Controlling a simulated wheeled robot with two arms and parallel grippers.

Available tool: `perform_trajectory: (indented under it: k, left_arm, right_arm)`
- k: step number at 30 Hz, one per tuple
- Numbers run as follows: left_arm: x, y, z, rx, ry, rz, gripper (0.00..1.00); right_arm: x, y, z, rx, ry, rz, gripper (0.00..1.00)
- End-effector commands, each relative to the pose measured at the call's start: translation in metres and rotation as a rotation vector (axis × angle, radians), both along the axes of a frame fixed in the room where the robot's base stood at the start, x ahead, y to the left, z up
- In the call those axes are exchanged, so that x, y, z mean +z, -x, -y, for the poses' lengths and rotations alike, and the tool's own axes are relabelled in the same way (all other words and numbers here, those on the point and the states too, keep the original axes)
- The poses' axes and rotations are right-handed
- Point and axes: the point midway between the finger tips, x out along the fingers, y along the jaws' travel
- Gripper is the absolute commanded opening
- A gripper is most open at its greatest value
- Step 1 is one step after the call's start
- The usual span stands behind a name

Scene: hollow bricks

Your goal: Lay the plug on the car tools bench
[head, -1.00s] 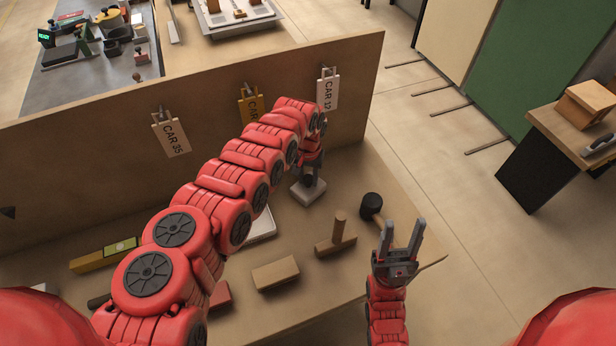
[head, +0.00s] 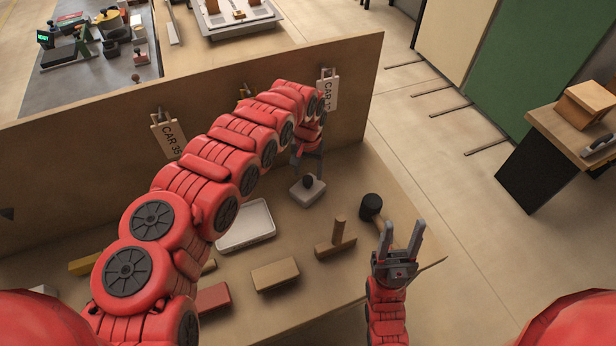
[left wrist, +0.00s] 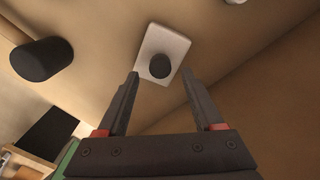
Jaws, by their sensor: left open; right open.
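A pale square block with a dark round knob, apparently the plug (head: 308,192), rests on the bench (head: 345,285) near the board. It also shows in the left wrist view (left wrist: 176,46), just beyond the fingertips. My left gripper (head: 307,173) is open above it, with one finger to each side; the block is not held. In the left wrist view the open fingers (left wrist: 160,76) point at the knob. My right gripper (head: 404,226) is open and empty at the bench's right front edge.
A black-headed mallet (head: 371,206), a wooden T-shaped tool (head: 336,240), a wooden block (head: 275,274), a red block (head: 213,298) and a white tray (head: 247,228) lie on the bench. A board with hanging car tags (head: 329,92) stands behind. Another table (head: 570,130) is at right.

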Motion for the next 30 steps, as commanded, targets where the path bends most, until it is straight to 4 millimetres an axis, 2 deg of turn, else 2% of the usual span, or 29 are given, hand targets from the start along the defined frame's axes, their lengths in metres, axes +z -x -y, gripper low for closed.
perform_trajectory:
  k: [7,15,30]
  left_arm:
    - [0.042,-0.001,-0.002,0.001,-0.005,0.002,0.68]
    - [0.074,0.000,-0.001,0.001,-0.003,0.002,0.68]
    - [0.078,0.001,0.000,0.001,-0.002,-0.001,0.68]
  right_arm:
    - [-0.013,0.000,0.000,0.000,0.000,0.000,0.50]
    - [-0.020,0.000,0.000,0.000,0.000,0.000,0.50]
    - [-0.020,0.000,0.000,0.000,0.000,0.000,0.50]
